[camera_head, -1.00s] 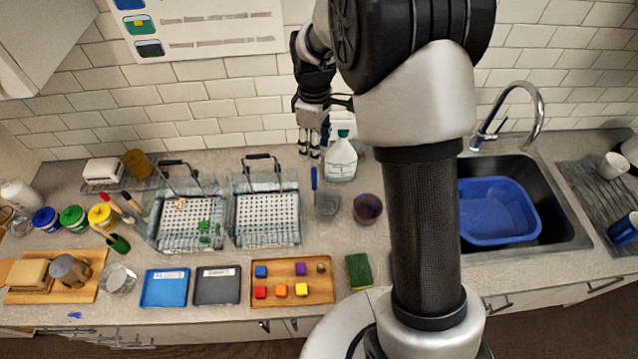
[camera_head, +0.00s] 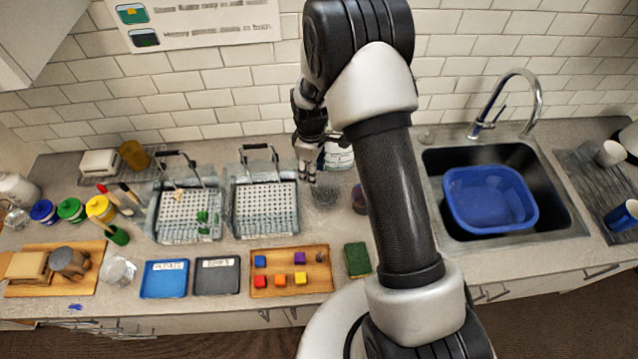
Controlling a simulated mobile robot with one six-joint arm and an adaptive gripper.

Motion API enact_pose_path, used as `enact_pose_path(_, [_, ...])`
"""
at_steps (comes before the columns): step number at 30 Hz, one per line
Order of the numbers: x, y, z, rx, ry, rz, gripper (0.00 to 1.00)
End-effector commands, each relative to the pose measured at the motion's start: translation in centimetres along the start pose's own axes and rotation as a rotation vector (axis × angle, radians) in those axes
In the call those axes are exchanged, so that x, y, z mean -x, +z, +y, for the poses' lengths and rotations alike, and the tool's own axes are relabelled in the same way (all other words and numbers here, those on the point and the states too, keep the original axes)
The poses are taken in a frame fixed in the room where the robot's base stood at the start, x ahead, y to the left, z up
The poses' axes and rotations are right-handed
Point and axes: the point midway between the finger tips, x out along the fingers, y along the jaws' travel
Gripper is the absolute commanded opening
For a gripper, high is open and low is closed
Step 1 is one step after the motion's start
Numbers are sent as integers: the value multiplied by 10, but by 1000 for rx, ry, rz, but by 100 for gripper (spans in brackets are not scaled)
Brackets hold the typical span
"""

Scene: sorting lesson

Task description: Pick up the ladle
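A grey, clear-looking scoop (camera_head: 325,194) lies on the counter right of the two wire baskets. It may be the ladle; its blue handle, seen earlier, is now hidden behind my gripper. My gripper (camera_head: 309,176) points down, close above the counter at the scoop's left, handle side. Its fingers are small and dark here, so I cannot tell whether they are apart, touch the handle or hold it.
Wire baskets (camera_head: 265,235) stand left of my gripper. A white bottle (camera_head: 341,157) stands behind it, and a dark round cup (camera_head: 359,199) is partly behind my arm. A wooden tray with coloured blocks (camera_head: 263,283) lies in front. The sink (camera_head: 440,170) is at right.

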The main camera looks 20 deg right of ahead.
Motion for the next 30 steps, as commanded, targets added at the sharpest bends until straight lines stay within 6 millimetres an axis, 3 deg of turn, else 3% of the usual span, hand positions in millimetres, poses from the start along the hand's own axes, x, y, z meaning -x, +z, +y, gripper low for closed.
enact_pose_path(8, [-4,0,0,0,1,1,37])
enact_pose_path(25, [-4,0,0,0,1,1,1])
enact_pose_path(30, [-4,0,0,0,1,1,0])
